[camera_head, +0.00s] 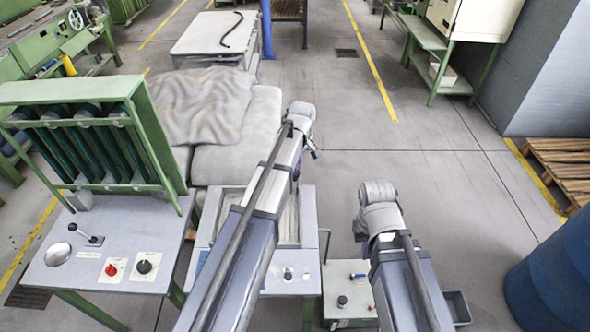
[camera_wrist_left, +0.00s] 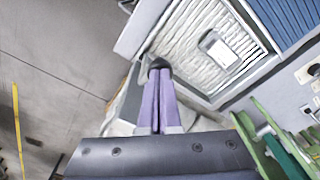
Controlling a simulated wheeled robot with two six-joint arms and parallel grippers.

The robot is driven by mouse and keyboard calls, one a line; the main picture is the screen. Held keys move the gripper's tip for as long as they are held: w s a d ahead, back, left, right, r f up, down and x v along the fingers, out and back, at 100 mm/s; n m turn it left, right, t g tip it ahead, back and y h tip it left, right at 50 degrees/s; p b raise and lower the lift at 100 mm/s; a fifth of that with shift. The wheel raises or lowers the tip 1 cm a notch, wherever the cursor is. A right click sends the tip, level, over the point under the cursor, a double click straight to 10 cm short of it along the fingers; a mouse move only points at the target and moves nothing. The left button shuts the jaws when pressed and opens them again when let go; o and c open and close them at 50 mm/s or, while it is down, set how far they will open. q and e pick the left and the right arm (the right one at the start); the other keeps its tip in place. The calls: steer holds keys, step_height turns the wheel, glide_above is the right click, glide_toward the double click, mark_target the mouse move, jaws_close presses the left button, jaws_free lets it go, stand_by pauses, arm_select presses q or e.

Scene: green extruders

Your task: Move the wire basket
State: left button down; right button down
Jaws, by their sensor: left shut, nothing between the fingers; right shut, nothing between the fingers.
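I cannot make out a wire basket in either view. In the left wrist view, the purple fingers of my left gripper (camera_wrist_left: 159,75) lie together, shut and empty. In the head view this gripper is mostly hidden behind my left arm, near the grey-framed machine bed. My right arm reaches forward over the floor on the right, but its fingers are hidden.
A green-framed machine (camera_head: 128,178) with a control panel stands at left. A cloth-covered stack (camera_head: 200,105) and a white table (camera_head: 212,38) are behind it. A blue barrel (camera_head: 555,275) and wooden pallet (camera_head: 560,165) are at right. The centre-right floor is clear.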

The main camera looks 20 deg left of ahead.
arm_select(q)
step_height(320, 180, down, 6)
steer(key=b, duration=0.4)
steer(key=shift+r+b, duration=0.25)
steer(key=shift+b, duration=0.1)
steer(key=shift+r+p, duration=0.25)
steer(key=shift+p, duration=0.05)
steer(key=shift+s+d+r+p, duration=0.25)
steer(key=shift+s+d, duration=0.15)
steer(key=shift+d, duration=0.25)
steer(key=shift+s+d+r+p, duration=0.2)
steer(key=shift+s+d, duration=0.2)
steer(key=shift+d, duration=0.2)
steer(key=shift+r, duration=0.1)
step_height(320, 180, up, 8)
steer(key=p, duration=0.8)
glide_above(297, 177)
steer(key=s+d, duration=0.1)
steer(key=d, duration=0.2)
steer(key=shift+a+f, duration=0.15)
steer(key=shift+f, duration=0.05)
steer(key=shift+s, duration=0.1)
